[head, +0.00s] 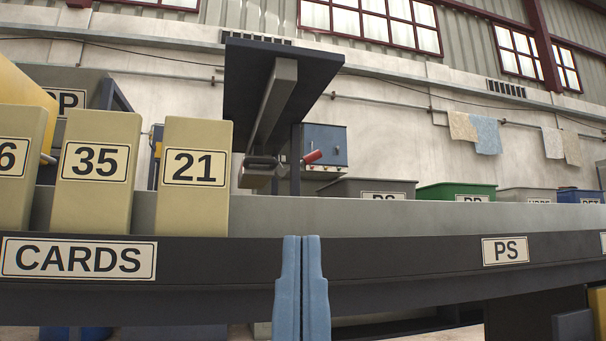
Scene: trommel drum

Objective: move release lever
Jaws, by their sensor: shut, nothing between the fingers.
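A short lever with a red grip (313,157) sticks out to the right from a grey block (259,171) under a dark flat plate (285,62) on a slanted grey beam. I cannot tell for certain that this is the release lever. My gripper (302,240) shows at the bottom centre as two light blue fingers pointing up, side by side. It is shut and empty. In the picture it is below the red grip and apart from it, in front of the dark rail.
A dark rail (400,268) labelled CARDS and PS crosses the front. Beige numbered blocks (193,175) stand at left. Behind are a blue box (325,145) on the wall, a grey bin (367,187) and a green bin (455,190). Cloths hang at the back right.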

